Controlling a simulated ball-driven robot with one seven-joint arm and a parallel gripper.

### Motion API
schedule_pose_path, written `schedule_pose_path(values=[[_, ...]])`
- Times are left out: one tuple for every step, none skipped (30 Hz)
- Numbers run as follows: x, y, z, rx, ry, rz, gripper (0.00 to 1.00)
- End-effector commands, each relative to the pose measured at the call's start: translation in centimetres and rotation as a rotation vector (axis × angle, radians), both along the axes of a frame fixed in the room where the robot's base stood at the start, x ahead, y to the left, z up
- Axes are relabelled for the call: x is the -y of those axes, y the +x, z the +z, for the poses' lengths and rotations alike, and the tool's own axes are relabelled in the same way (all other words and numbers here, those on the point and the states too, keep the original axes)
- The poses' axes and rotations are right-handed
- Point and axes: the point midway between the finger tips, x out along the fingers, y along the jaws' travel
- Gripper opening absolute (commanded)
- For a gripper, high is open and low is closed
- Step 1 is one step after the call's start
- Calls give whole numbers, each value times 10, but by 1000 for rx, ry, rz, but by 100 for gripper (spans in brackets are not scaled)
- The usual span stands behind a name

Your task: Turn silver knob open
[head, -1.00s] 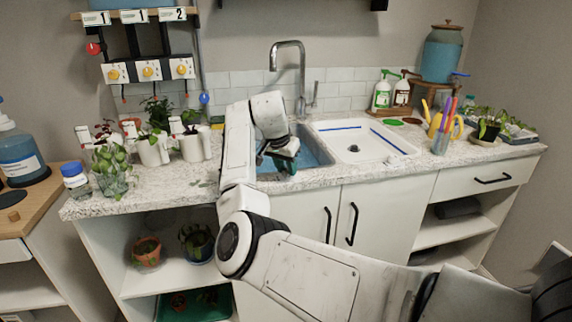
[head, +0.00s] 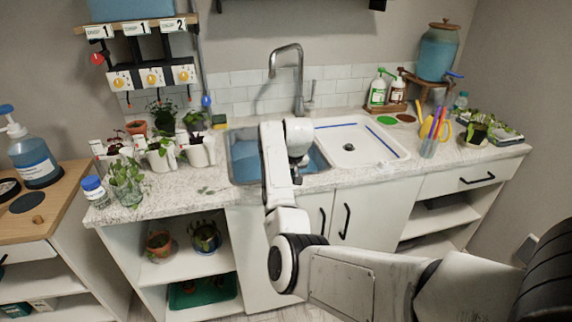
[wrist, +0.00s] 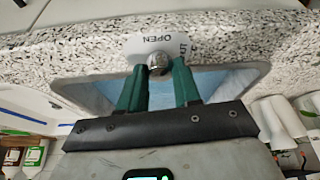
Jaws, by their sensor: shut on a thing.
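The silver knob (wrist: 159,63) is a small round metal knob in the wrist view. In the head view my gripper is over the front of the blue sink basin (head: 244,157), mostly hidden behind my own wrist. The knob and plate are hidden there.
The speckled countertop (head: 215,190) surrounds the sink. A faucet (head: 299,75) stands behind it and a white drainer (head: 360,142) to the right. Potted plants (head: 160,155) stand to the left, bottles (head: 378,90) at the back right. Cabinet handles (head: 346,220) stick out below.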

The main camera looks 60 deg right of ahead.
Motion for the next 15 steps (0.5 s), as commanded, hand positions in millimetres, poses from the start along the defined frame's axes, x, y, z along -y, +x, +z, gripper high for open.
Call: schedule_pose_path(values=[[1, -2, 6, -2, 2, 42, 2], [1, -2, 5, -2, 2, 71, 2], [1, -2, 5, -3, 1, 109, 2], [2, -2, 5, -1, 2, 138, 2], [2, -2, 5, -1, 2, 167, 2], [2, -2, 4, -2, 1, 204, 2], [2, -2, 4, -1, 2, 232, 2], [2, -2, 4, -2, 1, 260, 2], [2, -2, 4, -1, 1, 295, 2], [3, -2, 3, 0, 1, 321, 2], [3, -2, 3, 0, 1, 347, 2], [3, -2, 2, -1, 0, 380, 2], [3, -2, 2, 1, 1, 403, 2], [4, -2, 2, 0, 0, 426, 2], [3, -2, 2, 1, 0, 457, 2]])
